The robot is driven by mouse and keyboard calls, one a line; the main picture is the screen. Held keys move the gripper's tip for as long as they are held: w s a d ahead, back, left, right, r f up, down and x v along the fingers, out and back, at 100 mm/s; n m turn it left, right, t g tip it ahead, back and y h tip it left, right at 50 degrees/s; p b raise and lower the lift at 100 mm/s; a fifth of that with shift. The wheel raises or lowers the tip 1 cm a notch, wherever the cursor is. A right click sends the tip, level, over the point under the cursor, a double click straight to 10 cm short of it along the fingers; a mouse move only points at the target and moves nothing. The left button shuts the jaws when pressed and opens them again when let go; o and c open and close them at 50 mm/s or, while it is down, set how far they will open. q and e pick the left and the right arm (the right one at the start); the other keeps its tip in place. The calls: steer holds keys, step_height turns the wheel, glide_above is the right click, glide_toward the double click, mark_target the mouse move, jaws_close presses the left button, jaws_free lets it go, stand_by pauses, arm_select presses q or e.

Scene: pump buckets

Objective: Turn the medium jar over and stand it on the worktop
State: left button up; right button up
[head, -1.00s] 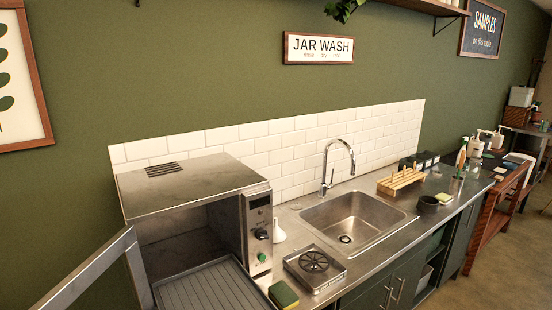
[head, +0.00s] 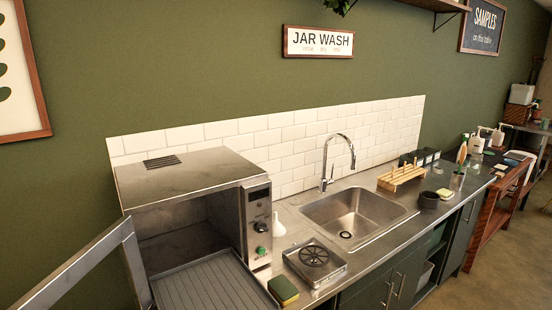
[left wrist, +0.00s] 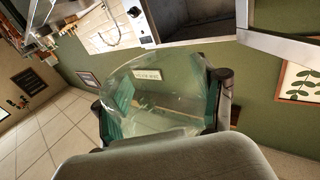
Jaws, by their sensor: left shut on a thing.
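A clear, green-tinted glass jar (left wrist: 150,112) fills the middle of the left wrist view. My left gripper (left wrist: 163,92) is shut on it, with one dark finger on each side of the glass. I cannot tell which end of the jar is its mouth. Neither the jar nor a gripper shows in the head view. The steel worktop (head: 291,222) runs along the tiled wall there, and no jar stands out on its near part. My right gripper is in neither view.
A steel washer (head: 190,180) stands open on the left, its door (head: 85,268) swung out and its ribbed tray (head: 205,288) showing. A rinser (head: 315,261), sponge (head: 283,290), white funnel (head: 279,228), sink (head: 357,212) and wooden rack (head: 401,177) occupy the worktop.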

arm_select(q)
steer(key=shift+s+d+f+n, duration=0.1)
steer(key=shift+d+n, duration=0.05)
steer(key=shift+n, duration=0.75)
